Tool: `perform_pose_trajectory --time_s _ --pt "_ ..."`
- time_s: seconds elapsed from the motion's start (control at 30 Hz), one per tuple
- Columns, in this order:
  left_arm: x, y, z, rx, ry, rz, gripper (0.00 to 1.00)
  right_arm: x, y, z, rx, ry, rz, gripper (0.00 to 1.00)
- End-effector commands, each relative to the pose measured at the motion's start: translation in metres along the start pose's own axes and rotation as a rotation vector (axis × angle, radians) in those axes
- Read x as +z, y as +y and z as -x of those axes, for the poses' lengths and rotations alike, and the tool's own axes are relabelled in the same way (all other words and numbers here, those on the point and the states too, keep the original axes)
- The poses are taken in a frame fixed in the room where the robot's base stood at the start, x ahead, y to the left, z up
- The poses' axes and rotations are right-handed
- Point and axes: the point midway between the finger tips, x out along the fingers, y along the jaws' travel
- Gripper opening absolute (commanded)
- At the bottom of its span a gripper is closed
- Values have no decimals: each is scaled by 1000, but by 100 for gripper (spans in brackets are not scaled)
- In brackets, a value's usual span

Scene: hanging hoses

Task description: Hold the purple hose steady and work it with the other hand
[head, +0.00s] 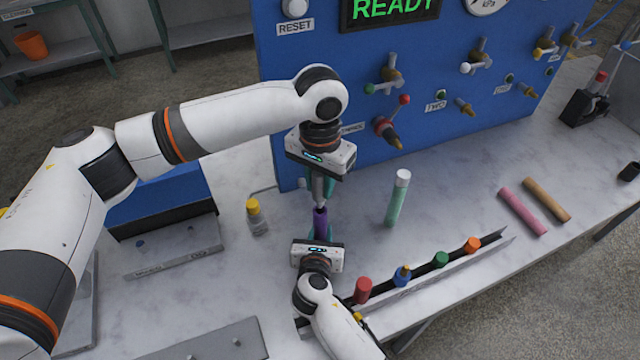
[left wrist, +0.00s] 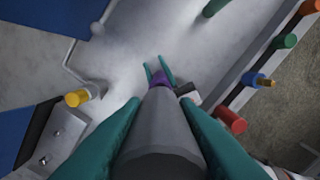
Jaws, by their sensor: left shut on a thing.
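My left gripper (head: 319,190) points down in the middle of the head view, shut on a grey cylindrical piece (head: 318,186). In the left wrist view, this grey piece (left wrist: 163,130) fills the space between my teal fingers. The purple hose (head: 320,221) stands roughly upright just below it, in line with it; its purple part also shows past the grey piece in the left wrist view (left wrist: 161,80). Whether the two are joined is hidden. My right gripper (head: 321,229) comes from below, its teal fingers at the purple part. I cannot tell whether they touch it.
A green tube with a white cap (head: 397,198) stands to the right, a yellow-capped bottle (head: 256,217) to the left. A rack (head: 415,281) with coloured pieces is at the front. Pink (head: 522,211) and tan (head: 546,199) tubes lie right. A blue panel (head: 300,75) with valves stands behind.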

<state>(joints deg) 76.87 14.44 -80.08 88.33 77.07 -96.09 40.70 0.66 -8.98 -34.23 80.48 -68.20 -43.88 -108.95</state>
Motion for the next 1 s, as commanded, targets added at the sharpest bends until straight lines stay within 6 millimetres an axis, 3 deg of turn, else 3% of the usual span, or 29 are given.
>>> perform_pose_trajectory --time_s 0.5,1.0 --pt "0 0 20 0 -2 -1 2 3 1 0 1 -5 2 3" --pt "0 0 24 0 -2 0 2 3 1 0 2 -6 2 3"
